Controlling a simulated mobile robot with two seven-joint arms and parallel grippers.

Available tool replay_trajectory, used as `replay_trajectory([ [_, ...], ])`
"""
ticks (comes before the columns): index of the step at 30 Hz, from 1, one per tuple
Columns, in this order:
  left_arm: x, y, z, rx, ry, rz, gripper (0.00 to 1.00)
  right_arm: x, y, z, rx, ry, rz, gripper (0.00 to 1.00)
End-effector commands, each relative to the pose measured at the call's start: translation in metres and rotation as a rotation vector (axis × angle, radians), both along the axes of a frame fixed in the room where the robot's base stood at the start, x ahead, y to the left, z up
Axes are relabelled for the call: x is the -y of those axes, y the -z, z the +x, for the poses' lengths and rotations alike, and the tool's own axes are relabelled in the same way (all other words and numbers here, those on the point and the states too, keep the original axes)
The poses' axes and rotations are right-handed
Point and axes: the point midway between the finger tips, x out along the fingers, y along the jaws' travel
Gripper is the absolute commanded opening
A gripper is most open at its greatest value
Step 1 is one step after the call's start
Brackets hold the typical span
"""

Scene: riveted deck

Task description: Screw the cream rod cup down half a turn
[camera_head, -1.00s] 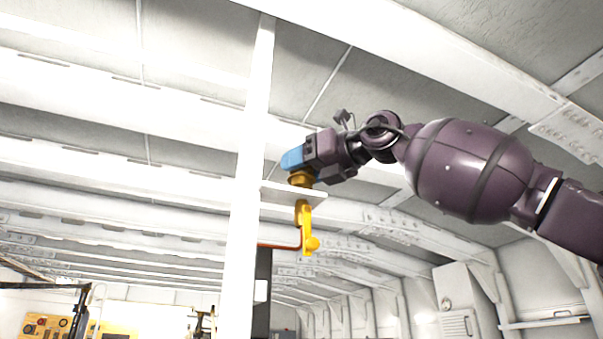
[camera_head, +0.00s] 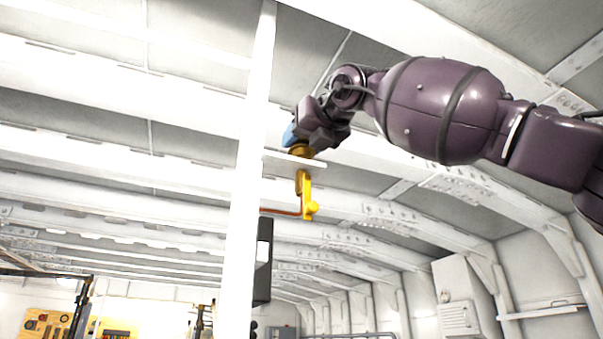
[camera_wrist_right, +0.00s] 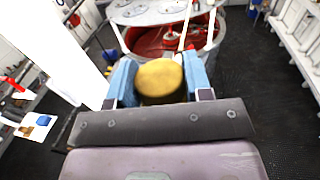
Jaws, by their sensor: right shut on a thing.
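In the head view a round brass-coloured cup (camera_head: 301,150) stands on a small white shelf (camera_head: 290,160) fixed to a white post. It does not look cream. My right gripper (camera_head: 291,135), with blue fingertips, is at the cup from above. In the right wrist view the cup's rounded yellow top (camera_wrist_right: 160,80) sits between the two blue fingers of the right gripper (camera_wrist_right: 160,84), which is shut on it. A yellow fitting (camera_head: 304,190) hangs under the shelf, with an orange rod (camera_head: 280,212) running left from it. My left gripper is not in view.
The white post (camera_head: 250,170) rises just left of the shelf. A dark box (camera_head: 263,260) is lower down by the post. In the wrist view a large round vessel with a red inside (camera_wrist_right: 150,42) stands below on the dark floor. Space right of the shelf is open.

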Motion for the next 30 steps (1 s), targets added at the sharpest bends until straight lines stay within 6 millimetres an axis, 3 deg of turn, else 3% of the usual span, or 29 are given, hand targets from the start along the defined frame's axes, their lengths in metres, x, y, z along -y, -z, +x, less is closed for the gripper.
replay_trajectory([
  [3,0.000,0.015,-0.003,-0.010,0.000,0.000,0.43,-0.001,0.002,0.000,0.002,0.113,0.000,0.22],
  [11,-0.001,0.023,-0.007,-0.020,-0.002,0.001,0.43,-0.001,-0.001,-0.001,0.003,0.360,0.001,0.22],
  [21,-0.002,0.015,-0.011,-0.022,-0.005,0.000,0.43,0.000,-0.005,-0.003,0.005,0.634,0.003,0.22],
  [30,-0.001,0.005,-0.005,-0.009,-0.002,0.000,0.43,0.001,-0.005,-0.002,0.006,0.772,0.004,0.22],
])
